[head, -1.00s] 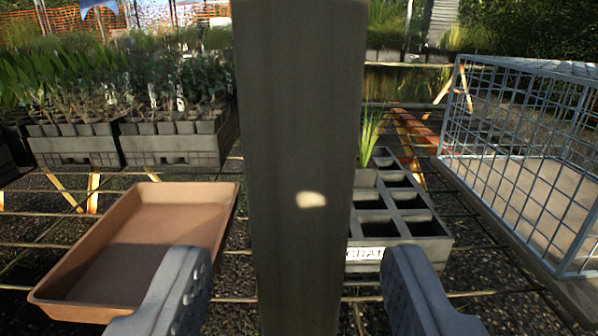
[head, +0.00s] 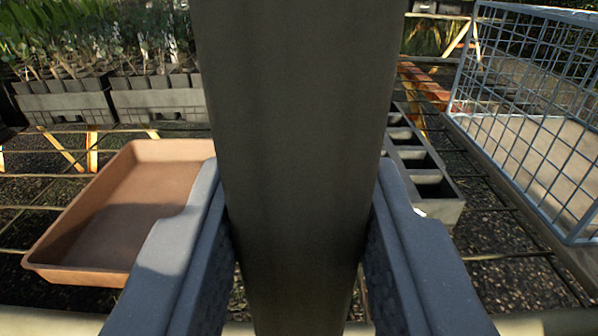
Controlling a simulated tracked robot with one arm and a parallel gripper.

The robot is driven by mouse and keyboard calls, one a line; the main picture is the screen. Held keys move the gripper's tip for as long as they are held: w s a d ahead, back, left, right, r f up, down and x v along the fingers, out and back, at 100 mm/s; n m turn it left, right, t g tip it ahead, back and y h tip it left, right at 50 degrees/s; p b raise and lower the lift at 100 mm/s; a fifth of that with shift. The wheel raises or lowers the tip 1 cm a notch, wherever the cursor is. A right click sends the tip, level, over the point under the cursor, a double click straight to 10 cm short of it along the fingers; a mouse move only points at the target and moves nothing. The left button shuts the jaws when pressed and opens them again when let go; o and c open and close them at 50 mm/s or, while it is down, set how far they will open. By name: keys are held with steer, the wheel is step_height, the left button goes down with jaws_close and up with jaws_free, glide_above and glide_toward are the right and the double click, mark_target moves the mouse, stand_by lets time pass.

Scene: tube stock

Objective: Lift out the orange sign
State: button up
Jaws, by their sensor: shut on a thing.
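A tall, dark grey-brown board (head: 300,80) fills the middle of the head view, running from the top edge to the bottom. My gripper (head: 300,195) is shut on this board, one finger against each side edge. No orange face shows on it, and I cannot tell whether it is the back of the orange sign. Its top and lower end are out of view. No other orange sign is in view. The board hides part of a black celled tray (head: 452,208) behind it on the right.
An empty terracotta-coloured shallow tray (head: 70,268) lies at left. A grey wire basket (head: 520,150) stands at right. Potted seedlings in grey crates (head: 62,107) stand at back left. All stand over an open wire bench (head: 35,207) with gravel beneath.

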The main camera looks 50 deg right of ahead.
steer(key=shift+r, duration=0.25)
steer(key=shift+c, duration=0.5)
step_height(320, 180, up, 12)
steer(key=p, duration=0.9)
steer(key=shift+r, duration=0.1)
